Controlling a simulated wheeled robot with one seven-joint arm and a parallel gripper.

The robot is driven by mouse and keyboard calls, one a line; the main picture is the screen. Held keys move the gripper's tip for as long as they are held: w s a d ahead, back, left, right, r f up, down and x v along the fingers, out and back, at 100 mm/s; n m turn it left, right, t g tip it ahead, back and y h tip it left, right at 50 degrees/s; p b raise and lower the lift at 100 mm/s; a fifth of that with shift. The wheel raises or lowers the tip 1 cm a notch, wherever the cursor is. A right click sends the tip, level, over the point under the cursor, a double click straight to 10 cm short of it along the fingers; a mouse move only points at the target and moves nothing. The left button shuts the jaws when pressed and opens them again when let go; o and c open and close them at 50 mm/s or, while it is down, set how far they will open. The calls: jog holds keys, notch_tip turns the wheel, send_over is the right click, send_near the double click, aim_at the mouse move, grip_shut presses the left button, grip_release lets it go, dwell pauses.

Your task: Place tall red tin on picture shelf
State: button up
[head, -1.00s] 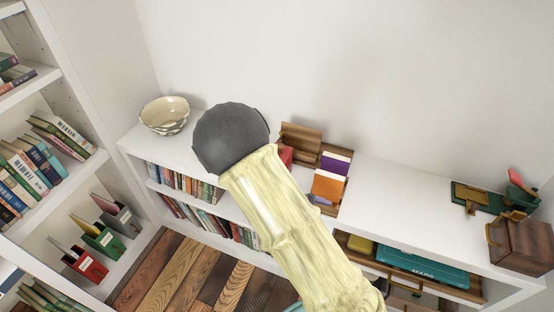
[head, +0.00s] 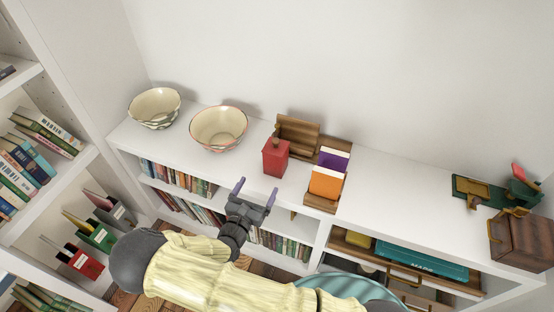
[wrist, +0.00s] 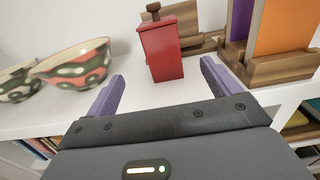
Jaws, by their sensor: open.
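The tall red tin (head: 275,157) stands upright on the white shelf top, with a brown knob on top. In the wrist view the red tin (wrist: 163,54) is ahead, framed between the purple fingers and not held. My gripper (head: 255,191) is open and empty at the front edge of the shelf top, a little in front of and left of the tin. A wooden ledge-like stand (head: 298,132) is right behind the tin, partly hidden by it; I cannot tell whether it is the picture shelf.
Two patterned bowls (head: 219,128) (head: 155,107) stand left of the tin. A wooden holder (head: 321,203) with orange and purple cards stands close on its right. A wooden box (head: 520,243) is at the far right. The white top (head: 400,190) between is clear.

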aim_at(272, 162)
jog(key=p+x, duration=0.1)
jog(key=x, duration=1.1)
jog(key=shift+d, duration=0.1)
jog(key=shift+w, duration=0.1)
jog(key=x, duration=0.5)
jog(key=shift+d+f, duration=0.15)
jog(key=shift+f, duration=0.15)
jog(key=c, duration=1.6)
jog(key=shift+r, duration=0.1)
jog(key=shift+c, duration=0.7)
jog(key=shift+r+p, duration=0.3)
jog(key=shift+r, duration=4.7)
jog(key=shift+w, duration=0.1)
